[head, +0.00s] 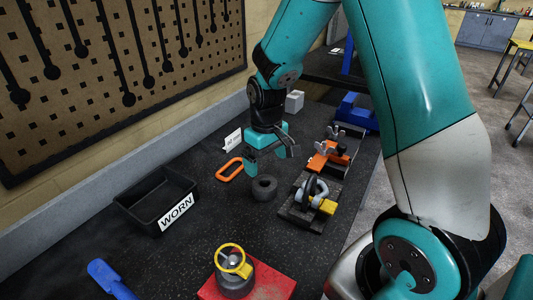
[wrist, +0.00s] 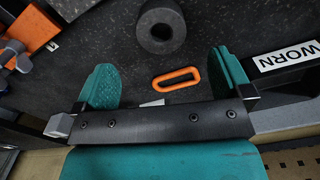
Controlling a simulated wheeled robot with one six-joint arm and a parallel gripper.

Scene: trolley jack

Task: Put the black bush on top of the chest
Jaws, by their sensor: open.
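The black bush (head: 264,188) is a thick dark ring lying flat on the black bench mat. It also shows in the wrist view (wrist: 160,11), at the top middle, with its hole facing the camera. My gripper (head: 271,158) is above the bench, a little above and behind the bush in the head view. Its teal fingers are apart and empty, and they do not touch the bush. In the wrist view the bush lies beyond the fingertips (wrist: 163,70). I cannot identify a chest for certain in either view.
An orange oval link (head: 229,169) lies left of the bush. A black bin (head: 130,208) labelled WORN stands farther left. A clamp fixture (head: 300,215) stands close right. A red block (head: 281,287) carrying a grey part with a yellow ring is at the front.

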